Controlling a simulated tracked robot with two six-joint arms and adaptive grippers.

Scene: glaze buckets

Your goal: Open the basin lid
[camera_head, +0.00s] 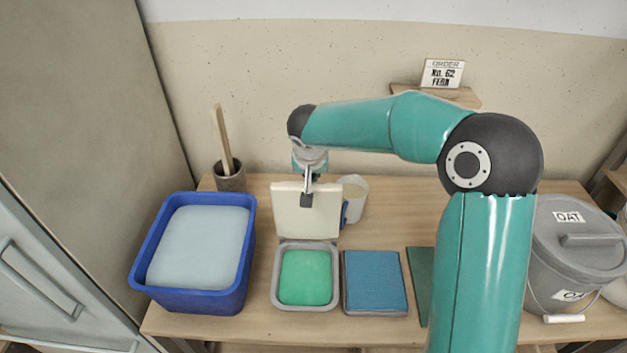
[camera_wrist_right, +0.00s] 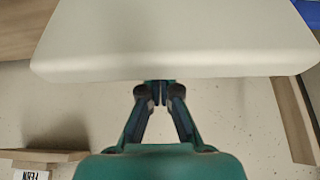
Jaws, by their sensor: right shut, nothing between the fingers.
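The basin (camera_head: 306,306) is a small grey-rimmed tub with green content, on the table in the middle of the head view. Its cream lid (camera_head: 305,216) stands up at the basin's back edge, so the basin is open. My right gripper (camera_head: 307,198) is shut and empty at the lid's upper edge in the head view; I cannot tell whether it touches. In the right wrist view the shut fingers (camera_wrist_right: 160,92) point at the pale lid (camera_wrist_right: 175,40), which fills the top. My left gripper is not in view.
A blue tub (camera_head: 247,265) with pale content stands left of the basin. A white cup (camera_head: 353,205) is behind at the right, a blue cloth-like block (camera_head: 375,282) beside the basin. A grey bucket (camera_head: 575,250) labelled OAT is at the right; a dark pot (camera_head: 230,180) stands at back left.

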